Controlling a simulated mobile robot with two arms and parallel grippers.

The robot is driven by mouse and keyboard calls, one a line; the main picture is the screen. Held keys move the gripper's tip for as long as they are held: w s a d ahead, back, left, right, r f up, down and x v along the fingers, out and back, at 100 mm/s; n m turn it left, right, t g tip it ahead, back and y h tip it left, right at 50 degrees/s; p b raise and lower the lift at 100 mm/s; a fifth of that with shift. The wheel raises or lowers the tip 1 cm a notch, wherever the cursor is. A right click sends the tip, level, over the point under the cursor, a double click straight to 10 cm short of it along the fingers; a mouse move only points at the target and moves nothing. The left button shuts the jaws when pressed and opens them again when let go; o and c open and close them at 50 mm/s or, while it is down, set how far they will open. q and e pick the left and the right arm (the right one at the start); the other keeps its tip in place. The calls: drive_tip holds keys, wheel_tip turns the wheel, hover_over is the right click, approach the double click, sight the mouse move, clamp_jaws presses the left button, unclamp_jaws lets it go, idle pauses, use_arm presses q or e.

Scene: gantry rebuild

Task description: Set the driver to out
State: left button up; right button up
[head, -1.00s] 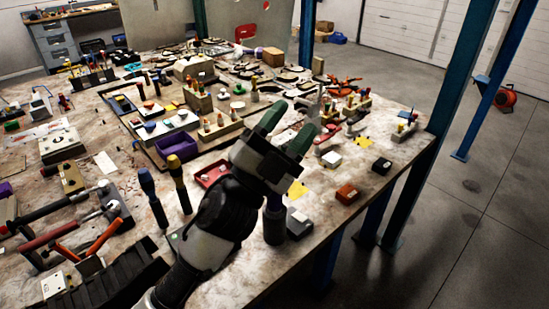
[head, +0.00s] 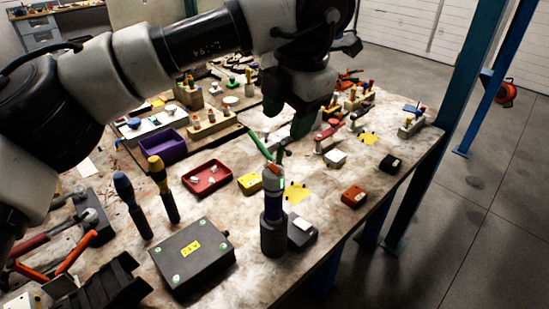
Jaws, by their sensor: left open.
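An upright tool (head: 272,200) that looks like the driver stands in a dark round holder (head: 273,240) near the table's front edge. My arm comes in across the top left. My right gripper is not in view.
Blue-handled (head: 131,204) and yellow-handled (head: 162,188) screwdrivers stand to the left. A dark box with a yellow label (head: 193,259) lies in front, a red tray (head: 206,178) behind. A grey block (head: 301,230) sits right beside the holder. Small boxes stand further right.

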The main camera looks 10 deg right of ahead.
sight(274, 167)
use_arm(q)
drive_tip(key=p+x, duration=0.2)
drive_tip(key=x, duration=0.8)
drive_tip(key=shift+w+a+f, duration=0.1)
drive_tip(key=shift+a+f, duration=0.1)
drive_tip(key=shift+f, duration=0.05)
